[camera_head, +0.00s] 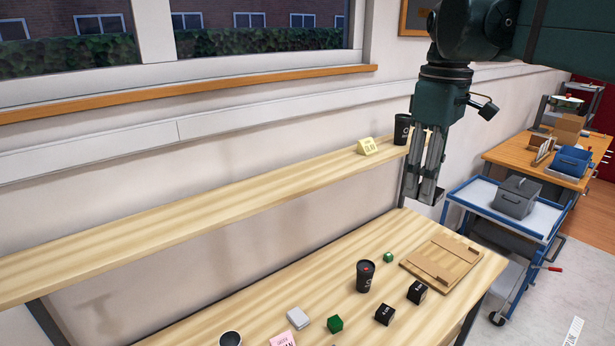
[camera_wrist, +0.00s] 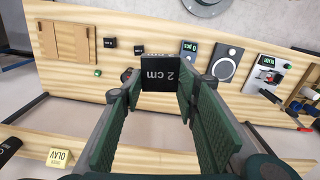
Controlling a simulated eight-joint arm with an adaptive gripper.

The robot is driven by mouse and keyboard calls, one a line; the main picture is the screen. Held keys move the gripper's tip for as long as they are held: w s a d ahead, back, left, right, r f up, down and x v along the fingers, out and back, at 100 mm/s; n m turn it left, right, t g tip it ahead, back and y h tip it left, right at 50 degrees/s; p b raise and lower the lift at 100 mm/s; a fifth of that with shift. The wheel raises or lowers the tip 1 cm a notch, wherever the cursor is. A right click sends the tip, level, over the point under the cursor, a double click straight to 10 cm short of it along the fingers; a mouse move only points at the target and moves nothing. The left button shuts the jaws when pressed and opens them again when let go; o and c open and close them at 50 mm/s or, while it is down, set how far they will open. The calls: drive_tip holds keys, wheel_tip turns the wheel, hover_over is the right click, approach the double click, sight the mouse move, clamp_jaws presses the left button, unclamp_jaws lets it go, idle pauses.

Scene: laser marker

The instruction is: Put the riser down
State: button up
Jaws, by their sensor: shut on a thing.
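The riser (camera_wrist: 160,76) is a black block marked "2 cm". In the wrist view it sits between the fingertips of my gripper (camera_wrist: 158,88), which is shut on it. In the head view my gripper (camera_head: 430,190) hangs with its fingers pointing down, near the right end of the upper shelf and high above the table top. The riser is hard to make out there; a dark shape shows at the fingertips.
The table (camera_head: 235,300) holds a wooden board (camera_head: 460,270), a black cup (camera_head: 366,280), black blocks (camera_head: 417,292) and green blocks (camera_head: 335,324). The shelf (camera_head: 200,205) carries a yellow sign (camera_head: 367,146) and another black cup (camera_head: 401,130). A blue cart (camera_head: 480,192) stands at right.

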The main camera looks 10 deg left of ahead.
wheel_tip(320, 180, up, 4)
drive_tip(key=shift+w+f, duration=0.1)
drive_tip(key=shift+f, duration=0.05)
drive_tip(key=w+a+r+p, duration=0.1)
drive_tip(key=w+a+p, duration=0.1)
drive_tip(key=w, duration=0.1)
drive_tip(key=m+p, duration=0.2)
drive_tip(key=p, duration=1.4)
hover_over(313, 169)
wheel_tip(313, 169, down, 6)
drive_tip(key=shift+s+d+f, duration=0.1)
drive_tip(key=shift+s+f, duration=0.05)
drive_tip(key=shift+f+p, duration=0.3)
drive_tip(key=shift+f, duration=2.6)
